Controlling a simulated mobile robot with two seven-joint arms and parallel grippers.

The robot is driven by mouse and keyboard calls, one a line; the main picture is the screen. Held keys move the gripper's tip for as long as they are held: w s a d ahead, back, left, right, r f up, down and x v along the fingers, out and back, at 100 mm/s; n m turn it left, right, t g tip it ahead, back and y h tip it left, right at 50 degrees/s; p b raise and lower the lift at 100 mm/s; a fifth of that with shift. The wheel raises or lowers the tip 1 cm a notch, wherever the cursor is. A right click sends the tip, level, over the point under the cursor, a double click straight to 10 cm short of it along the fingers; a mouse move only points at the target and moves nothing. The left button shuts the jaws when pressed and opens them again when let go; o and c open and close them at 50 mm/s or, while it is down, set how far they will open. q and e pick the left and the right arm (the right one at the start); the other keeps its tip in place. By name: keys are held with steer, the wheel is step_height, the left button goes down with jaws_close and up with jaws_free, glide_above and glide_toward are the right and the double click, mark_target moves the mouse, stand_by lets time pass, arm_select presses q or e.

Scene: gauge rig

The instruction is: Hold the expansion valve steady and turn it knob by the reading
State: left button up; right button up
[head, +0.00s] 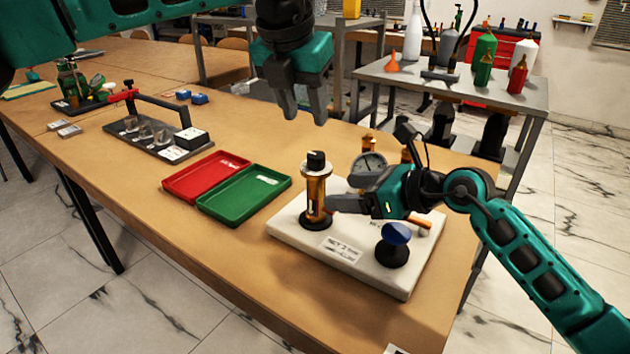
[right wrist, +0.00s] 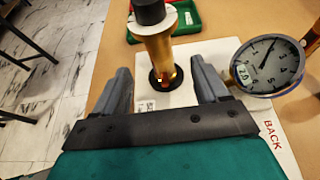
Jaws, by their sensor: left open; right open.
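The expansion valve (head: 317,192) is an upright brass cylinder with a black knob (head: 316,161) on top, standing on a white board (head: 288,224). My right gripper (head: 334,203) is low beside it, jaws level and open. In the right wrist view, the brass body (right wrist: 163,55) stands just ahead, in line with the gap between the fingers. The round gauge (head: 370,167) stands behind my right gripper; its dial (right wrist: 268,66) shows in the wrist view with the needle pointing up and right. My left gripper (head: 305,110) is open and empty, pointing down above and behind the knob.
A blue-knobbed fitting (head: 397,236) stands at the board's front right. A green tray (head: 245,194) and a red tray (head: 205,176) lie left of the board. A grey rack (head: 150,138) is farther left. The wooden table's front strip (head: 190,235) is clear.

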mark_target(326, 192)
steer(key=x, duration=0.7)
steer(key=shift+w+a+f, duration=0.15)
steer(key=shift+w+a, duration=0.05)
steer(key=shift+a, duration=0.1)
steer(key=shift+c, duration=0.4)
